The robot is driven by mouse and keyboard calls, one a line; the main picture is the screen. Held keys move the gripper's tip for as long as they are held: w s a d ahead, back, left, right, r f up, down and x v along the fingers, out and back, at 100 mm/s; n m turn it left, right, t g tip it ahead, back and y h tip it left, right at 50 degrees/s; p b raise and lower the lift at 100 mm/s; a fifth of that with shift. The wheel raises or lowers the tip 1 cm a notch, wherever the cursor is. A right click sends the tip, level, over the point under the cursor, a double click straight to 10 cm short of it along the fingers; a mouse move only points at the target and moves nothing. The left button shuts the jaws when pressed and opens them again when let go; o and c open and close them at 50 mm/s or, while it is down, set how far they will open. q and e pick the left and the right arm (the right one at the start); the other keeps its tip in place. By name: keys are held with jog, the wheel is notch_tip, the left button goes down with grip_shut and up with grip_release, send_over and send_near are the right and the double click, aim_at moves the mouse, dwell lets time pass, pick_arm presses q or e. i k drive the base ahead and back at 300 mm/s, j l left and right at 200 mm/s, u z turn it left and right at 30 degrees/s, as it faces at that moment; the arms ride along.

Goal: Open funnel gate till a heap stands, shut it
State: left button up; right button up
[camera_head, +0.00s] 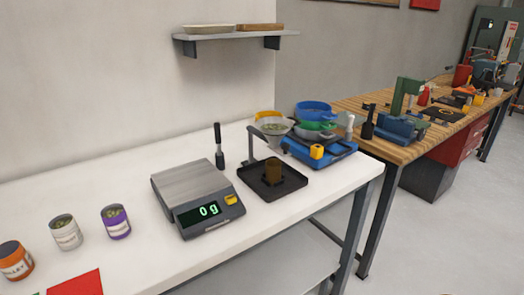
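The funnel (276,133) is pale and translucent, with greenish grain in it. It is held up by a grey stand arm (251,145) over a black tray (290,186). A brown cylindrical cup (273,168) stands upright in the tray, below the funnel. I cannot make out the funnel's gate or whether it is open or shut. No heap shows above the cup's rim; its inside is too small to read. Neither of my grippers is in view.
A scale (195,195) reading 0 g stands left of the tray. A black-handled brush (219,147) stands behind. Jars (116,221) and a red mat (78,284) are at left. The front bench strip is clear.

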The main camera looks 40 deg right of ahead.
aim_at(283, 151)
jog(key=j+z, duration=0.25)
jog(key=z, duration=0.2)
jog(key=i+j+z, duration=0.1)
jog(key=j+z, duration=0.15)
jog(key=z, duration=0.2)
